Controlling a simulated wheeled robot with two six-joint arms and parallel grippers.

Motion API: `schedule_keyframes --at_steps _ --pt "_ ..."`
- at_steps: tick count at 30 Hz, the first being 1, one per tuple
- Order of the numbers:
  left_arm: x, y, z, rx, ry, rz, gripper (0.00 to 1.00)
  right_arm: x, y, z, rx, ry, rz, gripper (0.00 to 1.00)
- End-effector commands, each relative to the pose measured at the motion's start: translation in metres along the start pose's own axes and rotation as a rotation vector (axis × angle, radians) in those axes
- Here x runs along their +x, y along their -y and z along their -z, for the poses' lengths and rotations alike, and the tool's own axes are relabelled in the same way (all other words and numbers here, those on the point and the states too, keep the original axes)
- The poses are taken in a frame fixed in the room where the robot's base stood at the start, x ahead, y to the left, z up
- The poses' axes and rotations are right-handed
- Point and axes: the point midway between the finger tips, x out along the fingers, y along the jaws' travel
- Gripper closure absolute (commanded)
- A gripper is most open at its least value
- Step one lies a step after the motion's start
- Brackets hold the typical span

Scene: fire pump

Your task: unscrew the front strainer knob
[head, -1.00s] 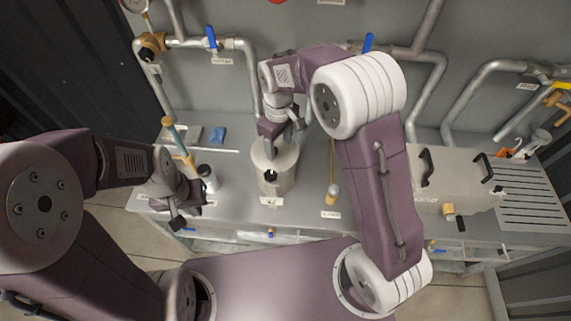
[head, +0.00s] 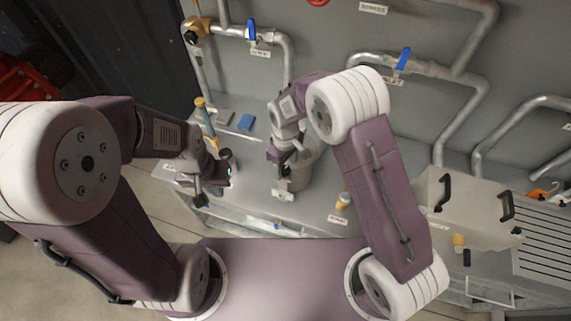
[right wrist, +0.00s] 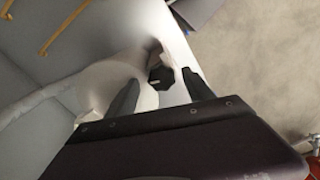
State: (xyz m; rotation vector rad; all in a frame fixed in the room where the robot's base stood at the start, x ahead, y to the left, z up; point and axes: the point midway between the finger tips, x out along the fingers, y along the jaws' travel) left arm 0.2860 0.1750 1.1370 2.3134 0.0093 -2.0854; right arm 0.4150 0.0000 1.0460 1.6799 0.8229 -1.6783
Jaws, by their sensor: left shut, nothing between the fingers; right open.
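The strainer is a pale grey cylinder (head: 301,174) standing at the middle of the bench in the head view. Its dark front knob (right wrist: 160,77) shows in the right wrist view, lying between the tips of my right fingers. My right gripper (head: 281,162) is open at the front left of the cylinder; I cannot tell whether either finger touches the knob. In the head view the gripper covers the knob. My left gripper (head: 202,194) is shut and empty over the left front of the bench, well apart from the strainer.
A grey box with black handles (head: 465,211) stands right. Pipes with blue valve levers (head: 403,61) run along the wall. Bare bench (head: 255,178) lies between my grippers.

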Motion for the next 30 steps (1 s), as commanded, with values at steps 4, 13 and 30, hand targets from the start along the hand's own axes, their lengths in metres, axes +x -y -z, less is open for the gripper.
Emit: schedule_keyframes --at_steps 4,13,30 --pt "-0.0035 0.0 0.0003 0.0 0.0 0.0 1.0 0.0103 0.0001 0.0 0.0 0.0 0.0 0.39" --pt "-0.0029 0.0 0.0003 0.0 0.0 0.0 1.0 0.0118 0.0 0.0002 0.0 -0.001 0.0 0.59" --pt "0.0009 0.0001 -0.0002 0.0 0.0 0.0 1.0 0.011 -0.0005 0.0017 -0.343 -0.004 -0.002 1.0"
